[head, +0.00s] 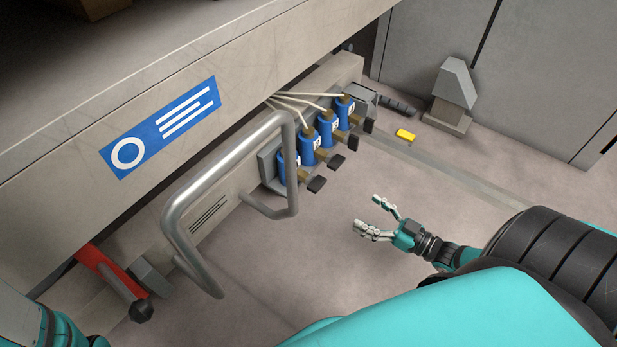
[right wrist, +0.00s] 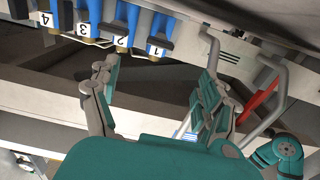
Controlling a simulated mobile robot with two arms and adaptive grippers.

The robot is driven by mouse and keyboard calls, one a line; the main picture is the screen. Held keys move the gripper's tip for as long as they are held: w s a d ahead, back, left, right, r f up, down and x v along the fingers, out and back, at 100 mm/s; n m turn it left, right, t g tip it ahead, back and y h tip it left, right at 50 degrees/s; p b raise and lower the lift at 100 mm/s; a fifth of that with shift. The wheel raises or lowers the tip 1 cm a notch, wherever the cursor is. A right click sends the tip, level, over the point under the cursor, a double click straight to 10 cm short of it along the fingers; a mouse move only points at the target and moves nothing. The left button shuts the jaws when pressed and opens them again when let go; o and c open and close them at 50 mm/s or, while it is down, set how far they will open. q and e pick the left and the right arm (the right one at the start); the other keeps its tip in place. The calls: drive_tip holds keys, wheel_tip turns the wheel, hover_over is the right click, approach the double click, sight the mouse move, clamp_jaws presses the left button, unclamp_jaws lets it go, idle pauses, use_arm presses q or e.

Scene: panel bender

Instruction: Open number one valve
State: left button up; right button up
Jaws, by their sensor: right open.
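A row of several blue valves with black-tipped handles sits on the machine's lower side. In the head view the number one valve (head: 289,168) is the nearest, leftmost one, partly behind a metal bar. In the right wrist view the numbers are readable, and number one (right wrist: 157,46) is rightmost. Its handle (head: 317,184) sticks out toward the right in the head view. My right gripper (head: 368,214) is open and empty, apart from the valves, to their lower right. Its spread fingers (right wrist: 158,80) also show in the right wrist view. My left gripper is out of view.
A bent metal bar (head: 225,162) projects in front of the machine, close to the number one valve. A red lever (head: 108,270) is at lower left. A yellow block (head: 405,135) and a grey post (head: 453,90) stand beyond the valves. The floor right of the valves is mostly clear.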

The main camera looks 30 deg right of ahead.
sight(320, 185)
drive_tip(key=b+x, duration=0.6)
drive_tip(key=x, duration=0.9)
drive_tip(key=shift+w+a+b, duration=0.15)
drive_tip(key=shift+w+b, duration=0.1)
drive_tip(key=shift+b, duration=0.15)
drive_tip(key=shift+w+a+r, duration=0.1)
drive_tip(key=shift+w+a, duration=0.1)
drive_tip(key=shift+w, duration=0.25)
drive_tip(key=c, duration=1.2)
